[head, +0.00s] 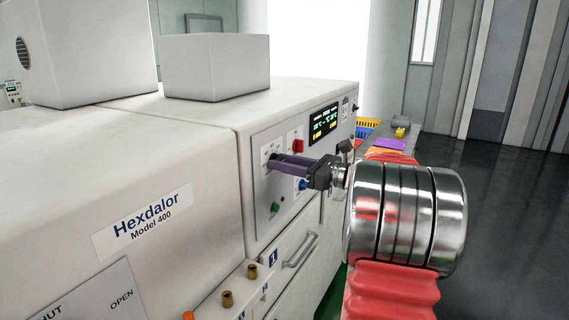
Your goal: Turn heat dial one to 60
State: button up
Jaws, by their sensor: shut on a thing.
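My gripper (274,162) reaches in from the right, and its purple-grey fingers meet the white control panel (262,188) on the front of the machine. The fingers are shut on a small dark dial at the panel's upper left. The fingers cover most of this dial, so its pointer and number cannot be read. I cannot tell from a label whether it is heat dial one. A dark display (323,122) with small green and yellow figures is to the right of the dial; the figures are too small to read.
A red knob (298,146), a green button (275,208) and a blue knob (303,185) are close to my fingers. A drawer handle (300,250) is below. Brass-coloured pegs (228,299) stand on a ledge at the front. Open dark floor (510,200) lies right.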

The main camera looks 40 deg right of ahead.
jog(key=shift+d+n, duration=0.1)
jog(key=shift+n, duration=0.2)
jog(key=n, duration=2.6)
jog(key=shift+f, duration=0.35)
